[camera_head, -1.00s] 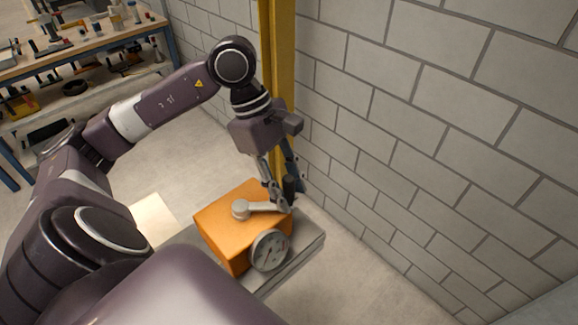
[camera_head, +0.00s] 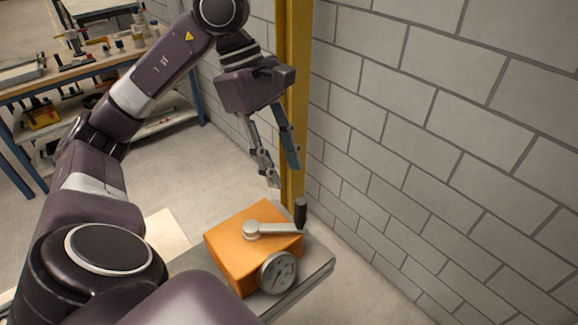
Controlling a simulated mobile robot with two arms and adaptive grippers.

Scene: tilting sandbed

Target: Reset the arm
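My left gripper (camera_head: 284,174) hangs above and behind the orange box, clear of it. Its two fingers are apart, with nothing between them. The orange box (camera_head: 236,262) sits on a grey slab (camera_head: 312,271). On its top is a grey crank arm (camera_head: 273,229) that points right and ends in an upright black handle (camera_head: 300,212). A round dial gauge (camera_head: 278,272) is on the box's front side. My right gripper is not in view.
A yellow post (camera_head: 293,100) stands right behind the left gripper. A grey block wall (camera_head: 440,130) fills the right side. A workbench (camera_head: 100,62) with tools and small parts stands at the back left. Floor between bench and box is mostly clear.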

